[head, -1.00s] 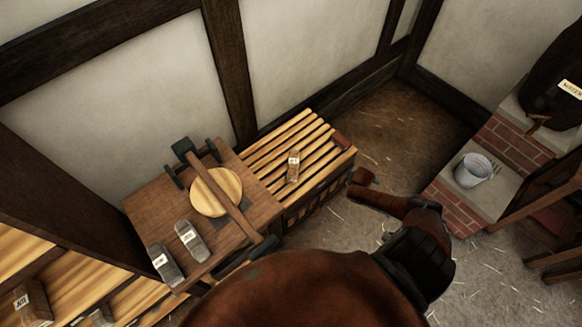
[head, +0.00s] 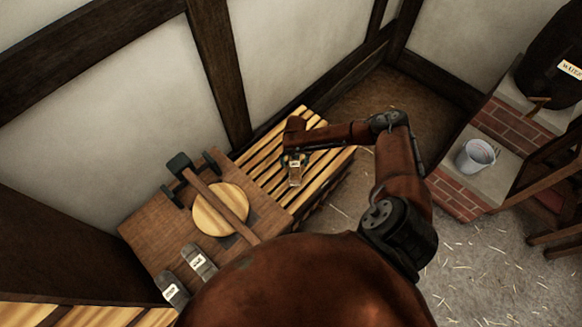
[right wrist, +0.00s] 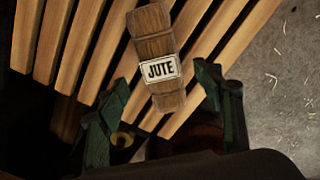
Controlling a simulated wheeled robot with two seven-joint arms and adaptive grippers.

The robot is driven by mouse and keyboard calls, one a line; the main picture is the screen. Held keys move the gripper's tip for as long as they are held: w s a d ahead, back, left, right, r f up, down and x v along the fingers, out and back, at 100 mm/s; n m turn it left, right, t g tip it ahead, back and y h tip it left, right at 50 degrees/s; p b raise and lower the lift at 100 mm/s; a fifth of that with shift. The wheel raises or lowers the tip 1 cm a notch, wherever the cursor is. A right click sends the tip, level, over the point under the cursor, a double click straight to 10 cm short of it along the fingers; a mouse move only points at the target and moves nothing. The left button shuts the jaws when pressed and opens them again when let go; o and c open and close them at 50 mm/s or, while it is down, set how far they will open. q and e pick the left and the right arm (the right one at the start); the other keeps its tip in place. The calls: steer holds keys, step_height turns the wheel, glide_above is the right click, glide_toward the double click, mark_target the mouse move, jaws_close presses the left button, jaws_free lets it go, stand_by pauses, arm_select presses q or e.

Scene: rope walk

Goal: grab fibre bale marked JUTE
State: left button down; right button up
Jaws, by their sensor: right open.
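The fibre bale marked JUTE (right wrist: 150,45) is a small brown block with a white label, lying on a slatted wooden rack. In the head view the bale (head: 295,176) is partly covered by my right gripper (head: 295,157). In the right wrist view my right gripper (right wrist: 162,95) is open, its green-tipped fingers apart on either side of the bale's lower end. The bale lies mostly beyond the fingertips, and I cannot tell whether they touch it. My left gripper is not in view.
A wooden table (head: 150,235) beside the slatted rack (head: 335,165) holds a round wooden disc with a mallet-like bar (head: 222,205) and two grey labelled blocks (head: 198,262). A metal bucket (head: 475,156) stands on a brick ledge (head: 455,195) at right. Straw-strewn floor lies between.

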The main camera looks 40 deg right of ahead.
mark_target(295, 168)
steer(key=f, duration=0.2)
steer(key=f+b, duration=0.1)
steer(key=shift+d+f, duration=0.1)
steer(key=shift+d, duration=0.15)
steer(key=f, duration=0.1)
steer(key=f+b, duration=0.1)
steer(key=f, duration=0.1)
steer(key=shift+w+f, duration=0.2)
steer(key=shift+f, duration=0.05)
steer(key=shift+d+f, duration=0.1)
steer(key=shift+f, duration=0.15)
steer(key=c, duration=0.8)
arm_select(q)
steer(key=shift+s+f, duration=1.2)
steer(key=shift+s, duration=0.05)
arm_select(e)
steer(key=c, duration=0.7)
steer(key=shift+r, duration=0.1)
